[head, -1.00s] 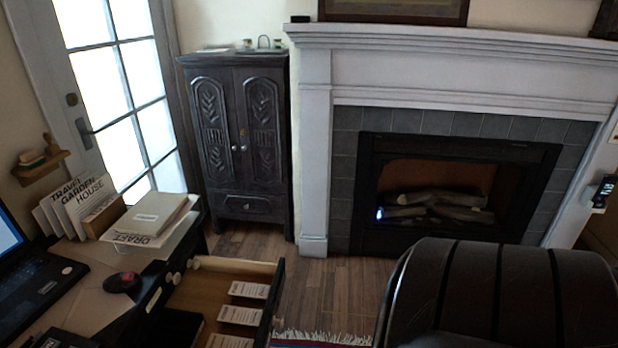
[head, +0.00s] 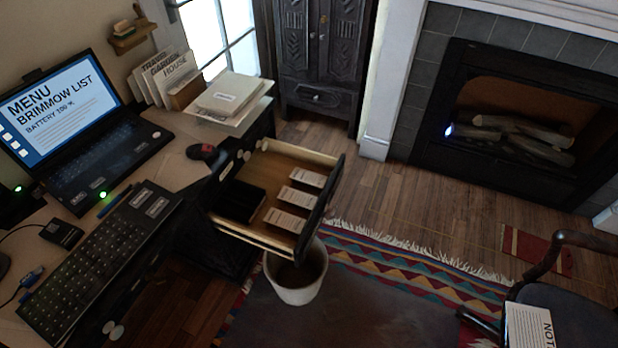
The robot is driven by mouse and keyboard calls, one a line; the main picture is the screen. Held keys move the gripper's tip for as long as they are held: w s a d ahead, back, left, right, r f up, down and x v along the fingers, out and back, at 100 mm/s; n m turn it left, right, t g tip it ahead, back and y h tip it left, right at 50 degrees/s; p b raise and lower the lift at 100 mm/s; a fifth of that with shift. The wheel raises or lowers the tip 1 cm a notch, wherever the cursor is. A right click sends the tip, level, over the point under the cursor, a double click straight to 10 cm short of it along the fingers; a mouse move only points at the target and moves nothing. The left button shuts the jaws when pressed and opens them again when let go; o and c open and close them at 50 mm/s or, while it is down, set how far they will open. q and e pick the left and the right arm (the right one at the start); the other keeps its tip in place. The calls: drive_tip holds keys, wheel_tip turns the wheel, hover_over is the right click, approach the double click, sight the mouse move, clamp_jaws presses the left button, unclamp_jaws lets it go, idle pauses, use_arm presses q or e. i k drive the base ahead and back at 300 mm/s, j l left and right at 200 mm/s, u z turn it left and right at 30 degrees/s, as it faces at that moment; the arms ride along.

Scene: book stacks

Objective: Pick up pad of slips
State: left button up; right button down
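Several pads of slips lie in a row in an open wooden drawer (head: 262,158) of the desk. The far pad (head: 308,178), the middle pad (head: 296,197) and the near pad (head: 285,220) are white with small print and lie along the drawer's right side, apart from each other. A dark block (head: 241,201) lies at the drawer's left. Neither of my grippers is in view.
The desk holds a laptop (head: 92,118), a keyboard (head: 100,258), a dark mouse (head: 202,152) and a paper stack (head: 228,96). A white bin (head: 296,284) stands below the drawer. A chair (head: 560,318) stands at lower right. The patterned rug (head: 400,300) between is clear.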

sight(314, 179)
drive_tip(key=i+l+z, duration=0.15)
drive_tip(key=i+l, duration=0.6)
drive_tip(key=l, duration=0.1)
